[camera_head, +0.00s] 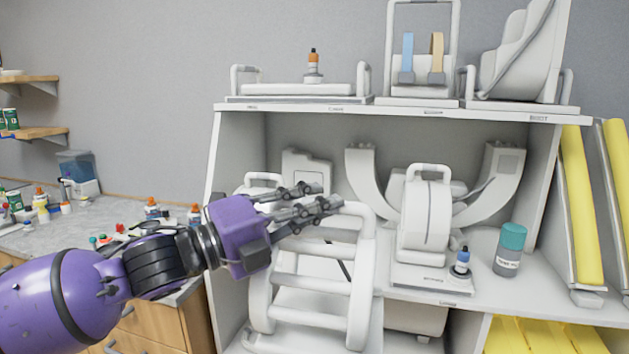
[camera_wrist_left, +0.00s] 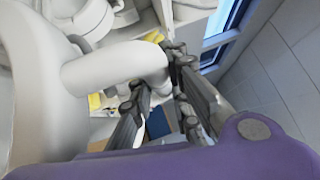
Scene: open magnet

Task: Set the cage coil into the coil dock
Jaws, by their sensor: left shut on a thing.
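The cage coil (camera_head: 361,300), a white frame of thick tubes with crossbars, is upright in front of the shelf unit in the head view. My left gripper (camera_head: 330,200) is shut on the coil's top tube, near its upper left part. In the left wrist view the white tube (camera_wrist_left: 120,65) runs to my left gripper's dark fingers (camera_wrist_left: 165,85). I cannot tell which shelf place is the coil dock, as the labels are too small to read. My right gripper is not in view.
The white shelf unit (camera_head: 400,108) holds several coils and pads. Yellow pads (camera_head: 580,210) lean at the right. A cluttered counter (camera_head: 60,235) is at the left.

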